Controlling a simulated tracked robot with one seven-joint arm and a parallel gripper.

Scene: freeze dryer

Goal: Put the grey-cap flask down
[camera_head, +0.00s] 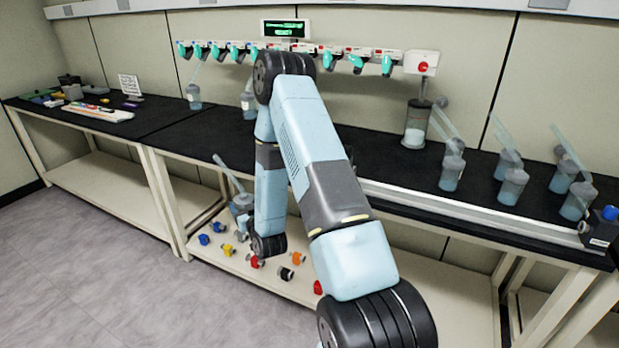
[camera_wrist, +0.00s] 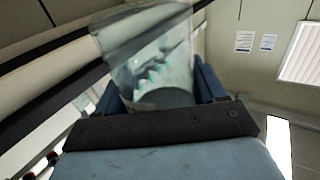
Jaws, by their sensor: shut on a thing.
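My gripper (camera_head: 240,206) is low in front of the black bench, above the lower shelf, partly hidden by my own arm. It is shut on a flask, whose slanted clear glass tube (camera_head: 227,171) sticks up to the left. In the wrist view my blue fingers (camera_wrist: 158,88) stand on both sides of the clear flask (camera_wrist: 148,45), which is tilted in the picture. Its cap colour cannot be made out clearly. The flask appears held in the air, but its contact with anything below is hidden.
The black bench top (camera_head: 185,138) has free room at left centre. Flasks with slanted tubes stand on it, including one at left (camera_head: 194,97) and several at right (camera_head: 452,168). Coloured valves (camera_head: 228,250) lie on the lower shelf (camera_head: 215,262). A manifold (camera_head: 345,52) hangs behind.

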